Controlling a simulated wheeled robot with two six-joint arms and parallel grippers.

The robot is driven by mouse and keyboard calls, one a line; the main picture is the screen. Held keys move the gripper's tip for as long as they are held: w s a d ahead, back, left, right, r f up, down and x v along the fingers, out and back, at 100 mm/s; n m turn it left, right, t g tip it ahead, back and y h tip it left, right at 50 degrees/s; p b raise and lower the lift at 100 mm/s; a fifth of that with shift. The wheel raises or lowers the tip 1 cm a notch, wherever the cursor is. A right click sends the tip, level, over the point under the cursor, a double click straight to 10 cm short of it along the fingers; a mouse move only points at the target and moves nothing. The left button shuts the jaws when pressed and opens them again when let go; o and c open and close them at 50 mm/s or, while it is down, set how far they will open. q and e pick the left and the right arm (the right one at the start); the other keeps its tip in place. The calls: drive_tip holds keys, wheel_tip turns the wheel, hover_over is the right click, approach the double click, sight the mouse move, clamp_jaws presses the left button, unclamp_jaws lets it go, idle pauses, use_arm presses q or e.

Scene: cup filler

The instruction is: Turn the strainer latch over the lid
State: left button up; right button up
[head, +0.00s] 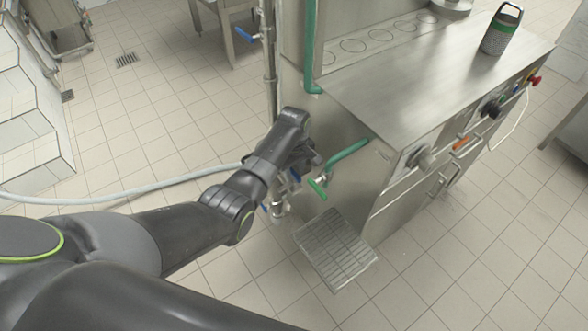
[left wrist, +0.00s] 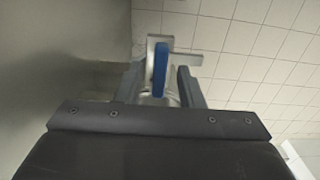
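My left gripper (head: 308,166) is low at the left end of the steel machine, beside its pipework; it also shows in the left wrist view (left wrist: 159,72). There its two fingers are apart, with a blue bar (left wrist: 160,62) between them and a gap on each side. I cannot tell for sure whether this is the strainer latch. The strainer and its lid are mostly hidden by the gripper and arm in the head view. My right gripper is not in view.
The steel machine (head: 420,75) stands to the right, with a green-handled valve (head: 318,188) and a green pipe (head: 347,152) close to my gripper. A slatted metal step (head: 336,246) sticks out below. A grey hose (head: 120,198) crosses the tiled floor. A cup-like container (head: 497,38) stands on top.

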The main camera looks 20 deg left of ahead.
use_arm(q)
clamp_jaws()
idle(0.3)
drive_tip(key=shift+r+m+p, duration=0.2)
drive_tip(key=shift+m+p, duration=1.05)
drive_tip(key=shift+m, duration=0.25)
drive_tip(key=m+p, duration=0.1)
drive_tip(key=m, duration=0.2)
drive_tip(key=shift+m+p, duration=0.4)
drive_tip(key=m+p, duration=0.1)
drive_tip(key=m, duration=0.4)
drive_tip(key=shift+f, duration=0.1)
drive_tip(key=m+p, duration=0.1)
drive_tip(key=m, duration=0.5)
drive_tip(key=shift+w, duration=0.1)
